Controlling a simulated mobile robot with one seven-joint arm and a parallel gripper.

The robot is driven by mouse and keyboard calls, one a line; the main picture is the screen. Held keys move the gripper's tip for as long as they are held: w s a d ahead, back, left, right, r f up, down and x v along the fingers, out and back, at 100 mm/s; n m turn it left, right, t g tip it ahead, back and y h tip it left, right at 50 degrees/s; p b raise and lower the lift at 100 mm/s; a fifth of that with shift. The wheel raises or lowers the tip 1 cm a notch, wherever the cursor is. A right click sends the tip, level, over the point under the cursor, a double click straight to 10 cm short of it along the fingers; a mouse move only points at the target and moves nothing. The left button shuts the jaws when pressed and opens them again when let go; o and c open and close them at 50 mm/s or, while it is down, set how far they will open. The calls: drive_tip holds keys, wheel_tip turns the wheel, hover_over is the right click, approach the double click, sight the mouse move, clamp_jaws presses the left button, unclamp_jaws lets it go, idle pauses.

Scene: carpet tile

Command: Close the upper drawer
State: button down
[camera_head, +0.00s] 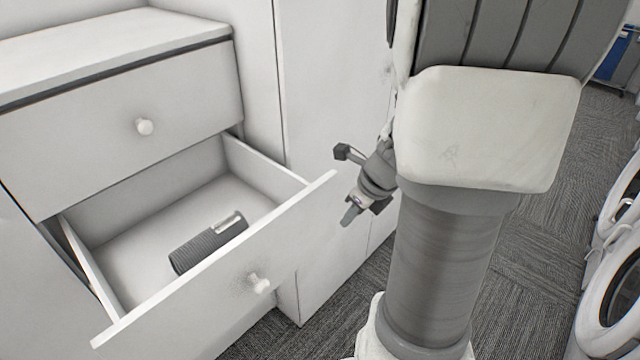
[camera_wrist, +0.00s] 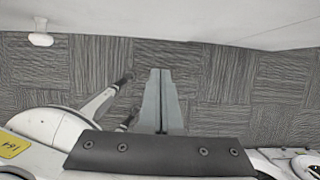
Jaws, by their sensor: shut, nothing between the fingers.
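A white cabinet on the left has an upper drawer front (camera_head: 100,122) with a round knob (camera_head: 145,127). It looks flush with the cabinet. The drawer below it (camera_head: 215,285) is pulled far out; its front has a knob (camera_head: 260,284). A dark ribbed cylinder with a light end piece (camera_head: 208,244) lies inside it. My gripper (camera_head: 350,217) is shut and empty, to the right of the open drawer's front and apart from it. In the wrist view my shut fingers (camera_wrist: 160,76) point toward a white surface, with a knob (camera_wrist: 40,38) at upper left.
A tall white cabinet panel (camera_head: 320,90) stands behind my gripper. The cabinet's top (camera_head: 110,42) is bare. Grey carpet tile (camera_head: 540,200) is open floor on the right. White round-fronted machines (camera_head: 610,290) stand at the right edge, and a blue object (camera_head: 612,62) is far back.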

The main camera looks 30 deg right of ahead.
sight(319, 229)
drive_tip(key=shift+w+a+f+b, duration=0.1)
drive_tip(key=shift+w+a+f, duration=0.2)
drive_tip(key=shift+w+f, duration=0.6)
drive_tip(key=shift+w+a+f+b, duration=0.15)
drive_tip(key=shift+w+a+f, duration=0.2)
drive_tip(key=shift+w+f, duration=0.6)
drive_tip(key=shift+w+a+f+b, duration=0.1)
drive_tip(key=shift+w+a+f, duration=0.2)
drive_tip(key=shift+w+f, duration=0.6)
drive_tip(key=shift+w+r, duration=0.1)
drive_tip(key=shift+r, duration=0.05)
drive_tip(key=shift+w, duration=0.15)
